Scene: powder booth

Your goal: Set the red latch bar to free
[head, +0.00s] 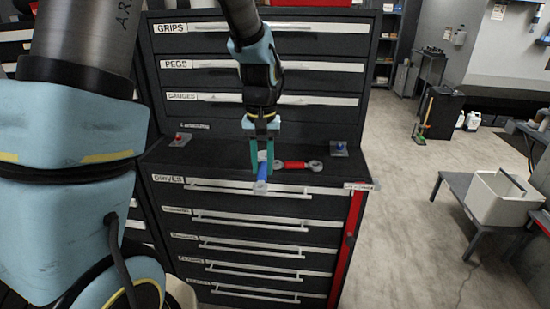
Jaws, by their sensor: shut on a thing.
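The red latch bar (347,238) is an upright red strip on the right front edge of the dark drawer cabinet (158,222), beside the lower drawers. A small white label (359,187) sits by its top; I cannot read it. My gripper (262,171) is above the front of the cabinet's worktop, left of the bar and apart from it. Its teal fingers point down and are shut on a blue-handled tool (262,180) with grey ends. The fingers hide part of the tool.
A red-handled tool (295,165) lies on the worktop just right of my gripper. Small blocks with a red knob (180,139) and a blue knob (339,147) stand at its back. A bench with a white bin (500,200) is at right. The floor between is clear.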

